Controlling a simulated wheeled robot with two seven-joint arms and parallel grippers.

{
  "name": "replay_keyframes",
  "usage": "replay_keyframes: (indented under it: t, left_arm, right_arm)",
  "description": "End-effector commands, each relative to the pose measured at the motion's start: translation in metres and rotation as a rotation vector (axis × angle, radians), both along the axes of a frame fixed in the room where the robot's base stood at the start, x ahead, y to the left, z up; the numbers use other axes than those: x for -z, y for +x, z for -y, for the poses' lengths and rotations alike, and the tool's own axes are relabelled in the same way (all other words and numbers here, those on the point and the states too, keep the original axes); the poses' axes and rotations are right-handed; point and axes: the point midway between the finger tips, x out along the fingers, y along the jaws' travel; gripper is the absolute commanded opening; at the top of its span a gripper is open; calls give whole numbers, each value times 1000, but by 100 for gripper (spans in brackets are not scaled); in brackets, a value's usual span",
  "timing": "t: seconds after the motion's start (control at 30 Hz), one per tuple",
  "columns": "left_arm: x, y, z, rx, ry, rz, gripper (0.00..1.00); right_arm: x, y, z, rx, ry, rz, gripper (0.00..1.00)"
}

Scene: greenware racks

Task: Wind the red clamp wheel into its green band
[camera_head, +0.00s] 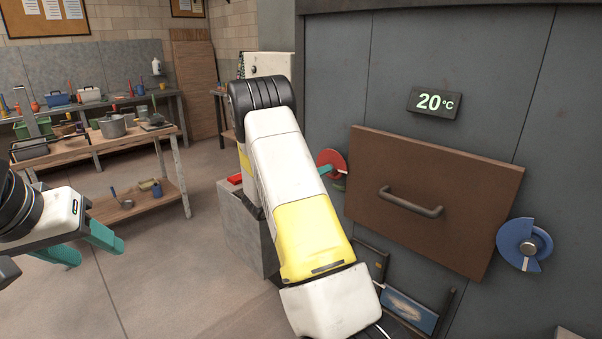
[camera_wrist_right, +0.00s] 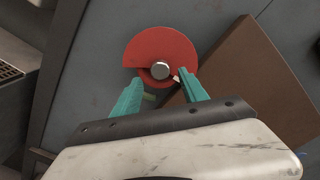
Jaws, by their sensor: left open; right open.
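The red clamp wheel (camera_head: 330,160) is on the grey kiln front, left of the brown door panel, partly hidden behind my right arm in the head view. In the right wrist view the red wheel (camera_wrist_right: 160,58) shows a round metal hub and a cut-out section. My right gripper (camera_wrist_right: 155,85) is open, its teal fingers either side of the wheel's lower part; I cannot tell whether they touch it. A small green patch, perhaps the green band (camera_wrist_right: 149,97), shows between the fingers, mostly hidden. My left gripper (camera_head: 88,248) is open and empty above the floor at the left.
The brown door panel (camera_head: 405,170) has a bar handle (camera_head: 411,202). A blue wheel (camera_head: 524,245) sits at its right. A grey box (camera_head: 245,235) stands beside my right arm. A cluttered wooden bench (camera_head: 75,152) stands at the left, with open floor before it.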

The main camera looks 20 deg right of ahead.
Motion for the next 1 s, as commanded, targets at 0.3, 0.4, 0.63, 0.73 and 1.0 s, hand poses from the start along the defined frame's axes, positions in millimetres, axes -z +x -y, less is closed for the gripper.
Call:
replay_keyframes:
  t: [0.3,0.4,0.63,0.73,1.0]
  left_arm:
    - [0,0,0,0,0,0,51]
    - [0,0,0,0,0,0,51]
    - [0,0,0,0,0,0,51]
    - [0,0,0,0,0,0,51]
    - [0,0,0,0,0,0,51]
  right_arm:
    - [0,11,28,1,1,2,51]
    - [0,11,28,1,1,2,51]
    - [0,11,28,1,1,2,33]
    - [0,11,28,1,2,3,14]
    - [0,11,28,1,5,6,0]
